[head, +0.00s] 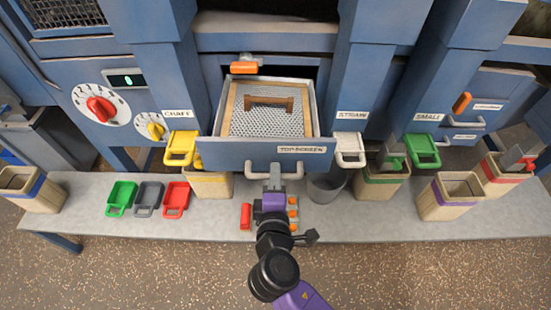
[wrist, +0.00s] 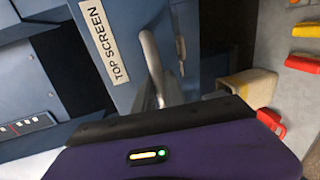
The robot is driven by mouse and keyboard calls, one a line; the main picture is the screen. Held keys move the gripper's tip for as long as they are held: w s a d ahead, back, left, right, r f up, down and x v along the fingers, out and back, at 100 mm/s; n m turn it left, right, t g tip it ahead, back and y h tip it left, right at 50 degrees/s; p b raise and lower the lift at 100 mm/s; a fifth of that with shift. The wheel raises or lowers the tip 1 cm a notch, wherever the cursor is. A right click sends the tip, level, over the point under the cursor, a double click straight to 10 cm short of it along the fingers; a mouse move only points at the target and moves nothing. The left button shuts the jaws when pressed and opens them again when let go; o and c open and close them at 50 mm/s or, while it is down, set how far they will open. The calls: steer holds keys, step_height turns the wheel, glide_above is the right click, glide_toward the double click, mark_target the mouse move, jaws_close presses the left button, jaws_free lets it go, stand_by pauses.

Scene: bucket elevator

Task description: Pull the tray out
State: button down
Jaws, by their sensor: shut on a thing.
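The blue tray (head: 240,152) labelled TOP SCREEN stands well out of its slot in the machine, with a grey perforated screen (head: 265,123) and a wooden bar (head: 269,103) inside. Its grey bar handle (head: 290,171) is on the front face. My gripper (head: 274,180) is shut on the handle near its middle.
An orange latch (head: 244,68) is above the tray's back. The bench (head: 330,222) below holds several bins, and green, grey and red scoops (head: 176,199). Open floor lies in front.

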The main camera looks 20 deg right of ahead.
steer(key=f+v, duration=0.2)
steer(key=v, duration=0.7)
steer(key=shift+s+b, duration=0.35)
steer(key=shift+s, duration=0.1)
steer(key=shift+a, duration=0.15)
steer(key=c, duration=1.4)
jaws_free()
steer(key=b+v, duration=0.1)
steer(key=v, duration=0.6)
steer(key=shift+s, duration=0.35)
steer(key=shift+a, duration=0.15)
